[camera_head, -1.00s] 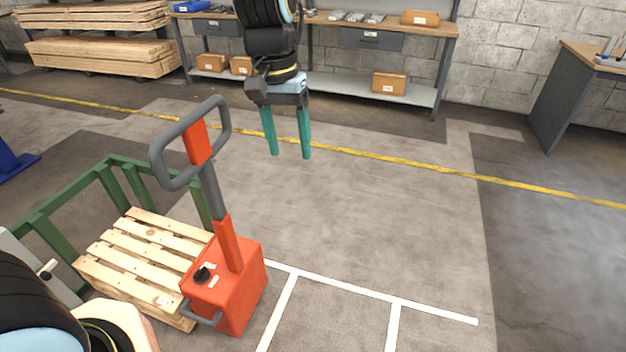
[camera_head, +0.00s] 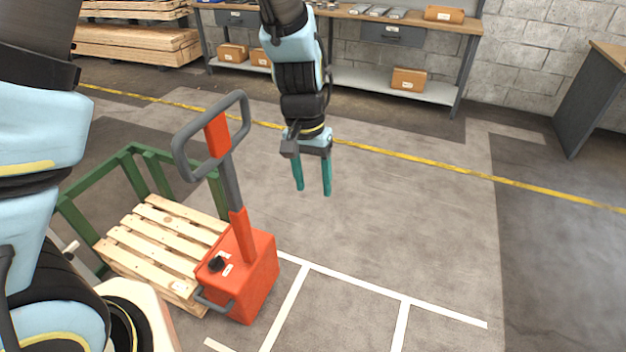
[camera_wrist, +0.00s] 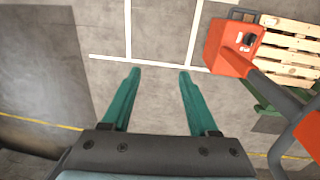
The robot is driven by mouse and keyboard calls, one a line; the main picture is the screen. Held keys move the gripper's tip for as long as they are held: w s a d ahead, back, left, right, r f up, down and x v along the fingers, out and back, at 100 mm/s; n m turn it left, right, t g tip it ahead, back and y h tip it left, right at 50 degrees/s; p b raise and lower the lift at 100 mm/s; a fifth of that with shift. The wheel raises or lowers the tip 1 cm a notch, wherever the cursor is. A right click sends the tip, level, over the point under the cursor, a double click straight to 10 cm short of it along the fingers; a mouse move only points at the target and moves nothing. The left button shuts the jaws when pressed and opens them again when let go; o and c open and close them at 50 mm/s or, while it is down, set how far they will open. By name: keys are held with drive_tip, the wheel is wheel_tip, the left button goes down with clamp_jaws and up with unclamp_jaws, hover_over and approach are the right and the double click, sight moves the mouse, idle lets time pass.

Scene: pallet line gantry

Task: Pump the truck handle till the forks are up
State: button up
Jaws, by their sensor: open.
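The pallet truck (camera_head: 248,288) has a red-orange body at the lower left of the head view. Its handle (camera_head: 240,128) is a grey loop on a red and grey shaft, standing up with a slight tilt. My gripper (camera_head: 312,192) hangs fingers down to the right of the handle loop, apart from it. Its two green fingers are open with nothing between them. In the wrist view the fingers (camera_wrist: 157,75) point at bare floor, and the red truck body (camera_wrist: 226,48) shows at the right. The forks are hidden under the wooden pallet (camera_head: 165,245).
A green frame (camera_head: 130,165) stands around the pallet's far side. A workbench (camera_head: 350,15) with boxes and stacked timber (camera_head: 140,45) stand along the back wall. White lines and a yellow line mark the floor. The floor right of the truck is clear.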

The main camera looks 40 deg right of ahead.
clamp_jaws()
idle(0.3)
drive_tip(key=c, duration=0.9)
unclamp_jaws()
drive_tip(key=shift+o, duration=0.6)
unclamp_jaws()
drive_tip(key=shift+r, duration=0.1)
wheel_tip(320, 180, up, 11)
drive_tip(key=w+b, duration=0.1)
drive_tip(key=b, duration=0.1)
drive_tip(key=shift+a+f, duration=0.2)
drive_tip(key=shift+a, duration=0.1)
